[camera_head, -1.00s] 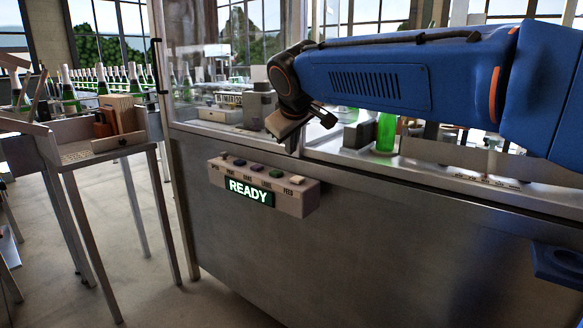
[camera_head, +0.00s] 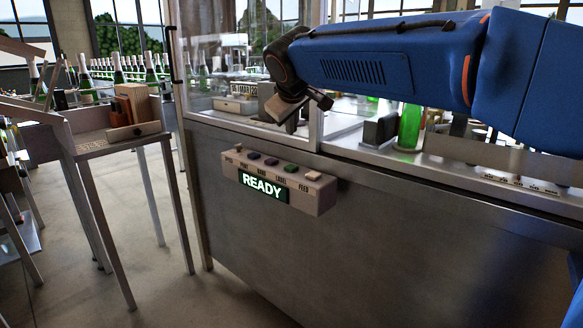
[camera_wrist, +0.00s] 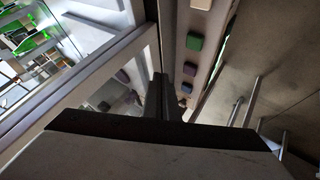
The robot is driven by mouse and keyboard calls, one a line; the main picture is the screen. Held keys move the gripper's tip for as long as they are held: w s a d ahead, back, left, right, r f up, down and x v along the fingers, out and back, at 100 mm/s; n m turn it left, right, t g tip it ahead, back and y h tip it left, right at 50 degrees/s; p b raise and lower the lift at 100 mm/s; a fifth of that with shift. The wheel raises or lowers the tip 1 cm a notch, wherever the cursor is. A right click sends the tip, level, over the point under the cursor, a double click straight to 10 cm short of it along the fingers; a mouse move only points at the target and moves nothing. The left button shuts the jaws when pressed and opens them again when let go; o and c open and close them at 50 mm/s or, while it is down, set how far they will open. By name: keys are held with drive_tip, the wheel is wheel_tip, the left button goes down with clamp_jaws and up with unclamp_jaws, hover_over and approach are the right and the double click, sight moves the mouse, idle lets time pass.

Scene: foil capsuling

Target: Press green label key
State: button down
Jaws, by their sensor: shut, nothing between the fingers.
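The green key also shows in the wrist view (camera_wrist: 194,42), near the top. My gripper (camera_head: 285,108) is above and behind the box, by the glass guard, apart from the keys.
The glass guard's metal frame (camera_head: 317,70) stands close beside my gripper. A green bottle (camera_head: 410,127) stands inside the machine at right. A side table (camera_head: 92,146) holding wooden blocks stands at left. Open floor lies between that table and the machine.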

sight(291, 168)
drive_tip(key=shift+f, duration=3.9)
drive_tip(key=shift+f, duration=0.1)
drive_tip(key=shift+f, duration=0.35)
drive_tip(key=shift+f, duration=0.5)
drive_tip(key=shift+r, duration=0.95)
drive_tip(key=shift+r, duration=0.1)
drive_tip(key=shift+r, duration=2.4)
